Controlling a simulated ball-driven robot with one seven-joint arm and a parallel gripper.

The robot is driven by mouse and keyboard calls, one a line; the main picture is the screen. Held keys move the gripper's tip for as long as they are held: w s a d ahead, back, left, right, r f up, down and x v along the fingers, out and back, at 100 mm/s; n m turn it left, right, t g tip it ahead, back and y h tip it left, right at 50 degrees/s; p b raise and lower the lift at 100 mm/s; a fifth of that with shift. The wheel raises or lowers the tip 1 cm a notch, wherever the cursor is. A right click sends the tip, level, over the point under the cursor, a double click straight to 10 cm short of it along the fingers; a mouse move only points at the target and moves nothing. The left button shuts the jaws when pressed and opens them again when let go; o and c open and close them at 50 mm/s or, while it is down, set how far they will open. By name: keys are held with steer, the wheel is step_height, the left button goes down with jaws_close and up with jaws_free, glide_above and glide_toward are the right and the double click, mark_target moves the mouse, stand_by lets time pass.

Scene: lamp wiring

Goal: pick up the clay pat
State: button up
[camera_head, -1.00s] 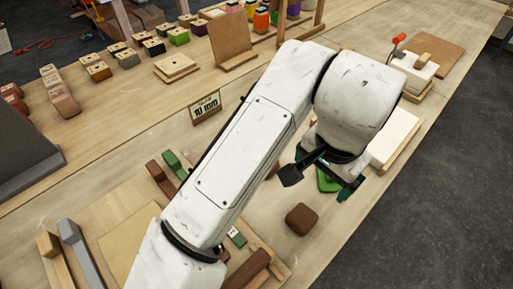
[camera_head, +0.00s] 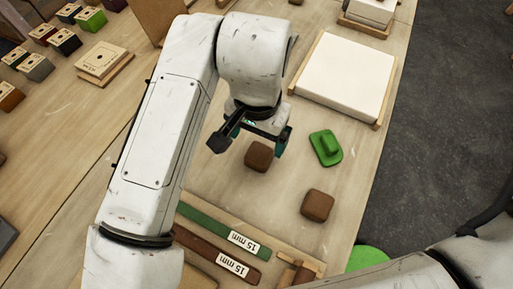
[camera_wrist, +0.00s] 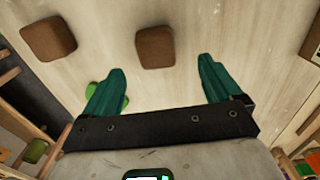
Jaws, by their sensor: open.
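Two brown, rounded, block-like clay pats lie on the wooden bench. In the wrist view, one pat (camera_wrist: 155,47) lies ahead of the gap between the teal fingers of my gripper (camera_wrist: 161,68), and the other pat (camera_wrist: 47,38) is off to the left. My gripper is open and empty, apart from both pats. I cannot tell its exact height above the bench.
A green handled piece (camera_head: 325,147) lies right of the gripper, near a white slab in a wooden frame (camera_head: 345,78). Green (camera_head: 208,226) and brown (camera_head: 205,250) strips labelled 15 mm lie in front. The bench's right edge is close.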

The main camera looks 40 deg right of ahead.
mark_target(259, 153)
steer(key=shift+s+f, duration=0.2)
steer(key=shift+f, duration=1.45)
steer(key=shift+s+f, duration=0.15)
steer(key=shift+f, duration=1.5)
steer(key=shift+c, duration=0.3)
steer(key=c, duration=1.2)
steer(key=shift+r, duration=0.1)
